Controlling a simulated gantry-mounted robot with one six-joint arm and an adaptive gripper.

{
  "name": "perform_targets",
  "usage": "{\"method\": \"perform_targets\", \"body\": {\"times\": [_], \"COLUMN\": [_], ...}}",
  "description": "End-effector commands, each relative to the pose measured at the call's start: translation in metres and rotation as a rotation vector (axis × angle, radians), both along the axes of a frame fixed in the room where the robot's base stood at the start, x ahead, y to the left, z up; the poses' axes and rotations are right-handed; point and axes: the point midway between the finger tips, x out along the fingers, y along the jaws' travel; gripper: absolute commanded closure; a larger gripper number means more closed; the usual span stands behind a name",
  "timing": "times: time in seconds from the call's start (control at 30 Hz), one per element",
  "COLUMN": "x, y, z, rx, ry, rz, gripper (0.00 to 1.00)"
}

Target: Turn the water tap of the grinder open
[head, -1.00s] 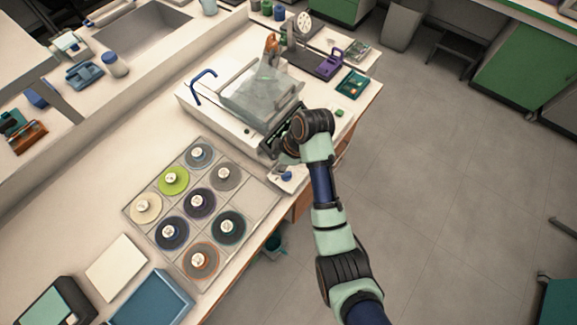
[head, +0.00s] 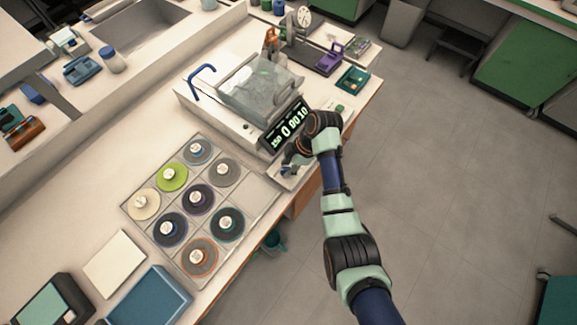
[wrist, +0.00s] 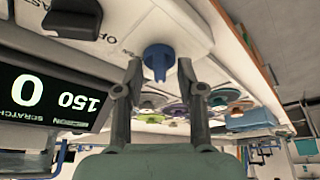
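The grinder is a white bench unit (head: 208,112) with a clear cover and a lit display (head: 285,130); the display also shows in the wrist view (wrist: 52,97). A blue knob with a narrow fin, which looks like the water tap (wrist: 159,60), sits on the white panel in the wrist view. My gripper (wrist: 159,67) is open, with one fingertip on each side of the tap's fin and gaps visible between. I cannot tell how deep the fingertips reach around it. In the head view my gripper hides most of the tap.
A black knob (wrist: 73,18) stands on the same panel beside the display. A tray of several coloured discs (head: 243,190) lies left of the arm. A blue bent spout (head: 199,80) rises at the grinder's back. Open floor (head: 440,180) lies to the right.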

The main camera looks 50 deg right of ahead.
Motion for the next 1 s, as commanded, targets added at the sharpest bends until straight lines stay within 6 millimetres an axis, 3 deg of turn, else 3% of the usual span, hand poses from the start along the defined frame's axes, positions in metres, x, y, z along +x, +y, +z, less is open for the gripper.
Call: {"method": "perform_targets", "body": {"times": [0.13,0.37,0.73,1.0], "x": [0.0,0.0,-0.0003,-0.0019], "y": [0.0,0.0,0.0002,0.002], "z": [0.0004,0.0006,0.0025,0.0059], "rx": [0.0,0.0,0.0,0.001], "ry": [0.0,0.0,0.0,0.001], "rz": [0.0,0.0,-0.023,-0.158], "gripper": [0.63,1.0,1.0,1.0]}}
